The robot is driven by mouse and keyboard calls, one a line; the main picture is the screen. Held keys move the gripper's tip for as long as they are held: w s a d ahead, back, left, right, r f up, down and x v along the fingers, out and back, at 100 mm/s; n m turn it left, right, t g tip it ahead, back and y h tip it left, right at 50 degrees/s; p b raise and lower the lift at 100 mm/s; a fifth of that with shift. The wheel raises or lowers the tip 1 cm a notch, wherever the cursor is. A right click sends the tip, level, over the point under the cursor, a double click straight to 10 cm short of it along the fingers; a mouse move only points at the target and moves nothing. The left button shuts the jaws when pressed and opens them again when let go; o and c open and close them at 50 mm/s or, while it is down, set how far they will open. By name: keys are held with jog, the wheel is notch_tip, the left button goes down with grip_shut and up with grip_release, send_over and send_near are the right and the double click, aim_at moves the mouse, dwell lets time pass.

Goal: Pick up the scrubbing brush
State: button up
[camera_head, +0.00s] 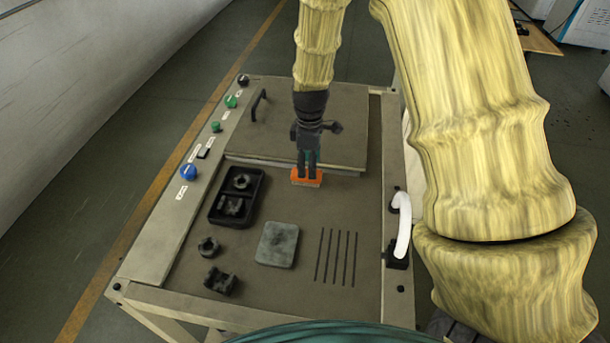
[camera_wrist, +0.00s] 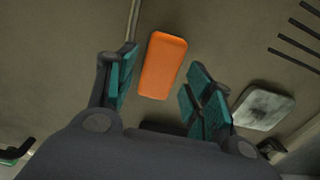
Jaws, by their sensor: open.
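The scrubbing brush (camera_head: 306,179) has an orange back with a paler lower edge in the head view. It rests on the grey bench top, near the front edge of a raised flat plate. My gripper (camera_head: 307,167) points down at the brush from above and hides part of it. In the wrist view the orange brush (camera_wrist: 162,66) lies between and past the teal-padded fingers of my gripper (camera_wrist: 164,72). The fingers are open, with a gap on both sides of the brush. Whether they reach down beside it I cannot tell.
A raised plate (camera_head: 300,130) with a black handle lies behind the brush. A black two-part tray (camera_head: 216,217) holding dark parts is left. A grey block (camera_head: 277,245), two loose dark parts and several slots lie in front. A white handle (camera_head: 403,226) stands right.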

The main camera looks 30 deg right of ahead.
jog(key=shift+s+f+p, duration=0.4)
jog(key=shift+s+p, duration=0.05)
jog(key=shift+p, duration=0.1)
jog(key=shift+f, duration=0.3)
jog(key=shift+w+f+p, duration=0.2)
jog(key=shift+f+p, duration=0.05)
jog(key=shift+f, duration=0.35)
jog(key=shift+w+f+p, duration=0.2)
jog(key=shift+f, duration=0.65)
jog(key=shift+s+d, duration=0.1)
jog(key=shift+s, duration=0.1)
jog(key=shift+f, duration=0.1)
jog(key=shift+w, duration=0.1)
jog(key=c, duration=0.9)
